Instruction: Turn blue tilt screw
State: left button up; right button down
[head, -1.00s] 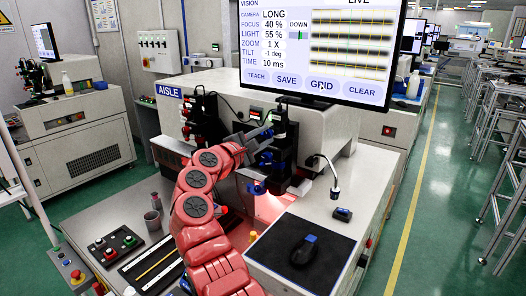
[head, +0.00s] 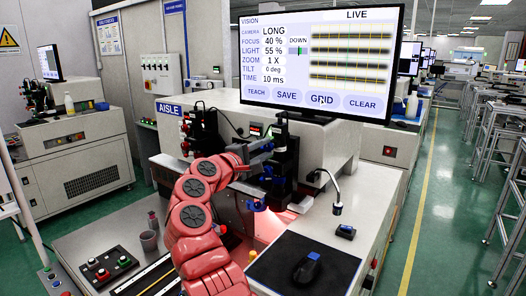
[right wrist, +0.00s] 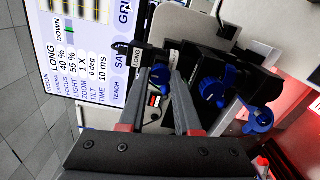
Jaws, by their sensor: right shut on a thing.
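The blue tilt screw (right wrist: 160,74) shows between my fingertips in the right wrist view. My right gripper (right wrist: 165,78) is shut on it. In the head view my red right arm reaches the black camera stage, and the right gripper (head: 262,148) is at its upper left side; the screw is hard to make out there. The monitor (head: 320,62) reads TILT 0 deg, and its live picture shows dark level bands with yellow lines. My left gripper is not in view.
Other blue knobs (right wrist: 213,92) and (right wrist: 259,120) sit close to the right of the gripper. A bent lamp (head: 336,208) and a black mat (head: 290,265) with a mouse (head: 306,268) are on the bench.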

jog(key=c, duration=0.6)
grip_release()
jog(key=b+v, duration=0.3)
jog(key=v, duration=1.4)
jog(key=shift+s, duration=0.2)
jog(key=shift+a, duration=0.1)
